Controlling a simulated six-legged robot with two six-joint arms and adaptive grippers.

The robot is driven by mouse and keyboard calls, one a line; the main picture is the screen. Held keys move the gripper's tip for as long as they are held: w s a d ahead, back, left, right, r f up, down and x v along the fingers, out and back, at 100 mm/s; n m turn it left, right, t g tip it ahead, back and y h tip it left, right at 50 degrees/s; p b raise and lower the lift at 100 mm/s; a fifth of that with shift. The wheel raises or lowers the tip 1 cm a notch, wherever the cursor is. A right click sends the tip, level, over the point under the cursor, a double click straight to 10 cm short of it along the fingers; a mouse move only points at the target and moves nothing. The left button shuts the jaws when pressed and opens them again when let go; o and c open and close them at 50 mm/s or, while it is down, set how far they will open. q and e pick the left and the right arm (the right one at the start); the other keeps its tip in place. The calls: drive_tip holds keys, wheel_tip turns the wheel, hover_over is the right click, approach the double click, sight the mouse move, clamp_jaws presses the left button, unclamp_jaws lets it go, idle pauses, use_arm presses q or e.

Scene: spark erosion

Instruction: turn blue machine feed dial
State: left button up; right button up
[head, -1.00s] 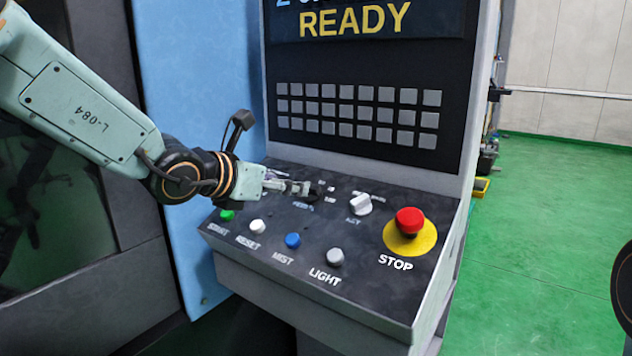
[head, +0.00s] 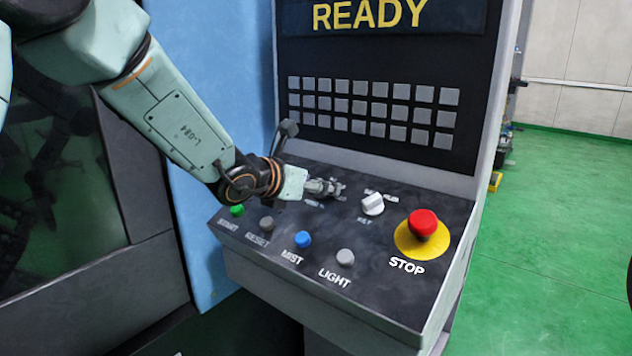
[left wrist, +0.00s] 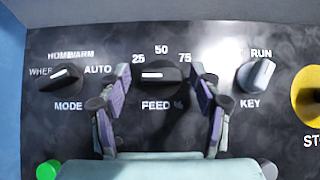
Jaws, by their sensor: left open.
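The black feed dial (left wrist: 160,73) is in the left wrist view, above the label FEED and under the marks 25, 50 and 75. Its white pointer line lies nearly level, towards the left. My left gripper (left wrist: 161,88) is open, with one finger on each side of the dial. A gap shows between each finger and the dial; I cannot tell how far the tips stand off the panel. In the head view my left gripper (head: 326,187) is over the panel's upper middle and hides the dial. My right gripper is not in view.
The mode dial (left wrist: 67,78) is to the left and the key switch (head: 372,204) to the right. A red stop button (head: 424,223) stands up farther right. Green, grey and blue buttons (head: 303,240) line the panel's front. The screen above reads READY.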

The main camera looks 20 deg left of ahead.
use_arm(q)
drive_tip(key=shift+s+d+r, duration=0.2)
drive_tip(key=shift+s+d, duration=0.05)
drive_tip(key=shift+w+a+f, duration=0.3)
drive_tip(key=shift+w, duration=0.1)
drive_tip(key=c, duration=0.4)
drive_tip(key=shift+s+d+r, duration=0.15)
drive_tip(key=shift+s+d, duration=0.05)
drive_tip(key=shift+d, duration=0.05)
drive_tip(key=c, duration=0.3)
drive_tip(key=shift+a, duration=0.1)
drive_tip(key=c, duration=0.4)
